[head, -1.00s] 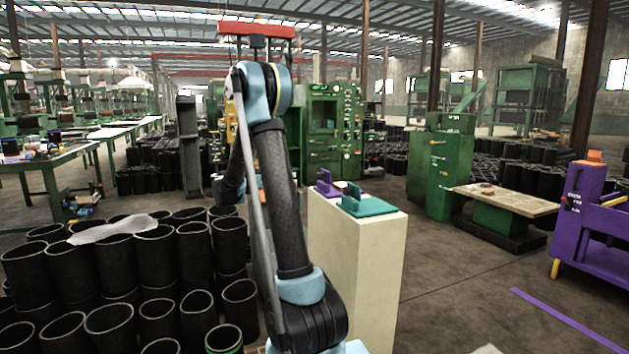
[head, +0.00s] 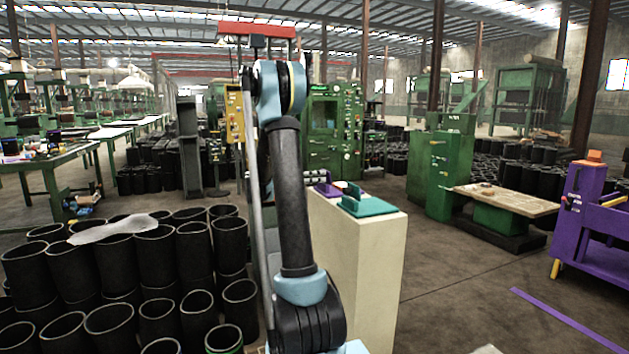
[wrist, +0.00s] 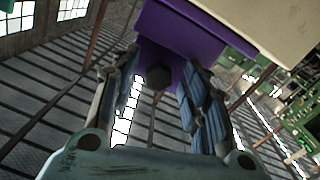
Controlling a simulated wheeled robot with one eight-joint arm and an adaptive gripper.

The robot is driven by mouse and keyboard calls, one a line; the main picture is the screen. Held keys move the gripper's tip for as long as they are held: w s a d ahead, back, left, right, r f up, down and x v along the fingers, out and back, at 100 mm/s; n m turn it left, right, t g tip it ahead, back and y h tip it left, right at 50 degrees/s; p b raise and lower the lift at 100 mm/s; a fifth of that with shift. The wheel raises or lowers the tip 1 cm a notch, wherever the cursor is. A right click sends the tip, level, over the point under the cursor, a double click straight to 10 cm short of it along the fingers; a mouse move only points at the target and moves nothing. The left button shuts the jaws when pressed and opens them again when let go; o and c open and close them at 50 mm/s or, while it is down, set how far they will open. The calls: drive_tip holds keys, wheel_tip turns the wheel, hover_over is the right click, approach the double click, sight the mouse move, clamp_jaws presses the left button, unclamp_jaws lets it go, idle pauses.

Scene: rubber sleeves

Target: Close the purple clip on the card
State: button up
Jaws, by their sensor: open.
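The purple clip (head: 328,189) is on top of the cream pedestal, near its far left side, partly hidden by my arm in the head view. In the wrist view its purple body (wrist: 185,42) fills the upper middle, with a dark six-sided part facing me. My gripper (wrist: 160,70) is open, with one finger on each side of that dark part. I cannot tell whether the fingers touch the clip. My gripper is hidden behind my arm in the head view. I cannot make out the card clearly.
The cream pedestal (head: 370,270) also shows in the wrist view (wrist: 265,25). A teal clip-like piece (head: 366,206) sits close to the purple clip on its top. Stacked black sleeves (head: 150,260) stand left of my arm. Open floor lies right of the pedestal.

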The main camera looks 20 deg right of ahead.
drive_tip(key=shift+c, duration=0.4)
clamp_jaws()
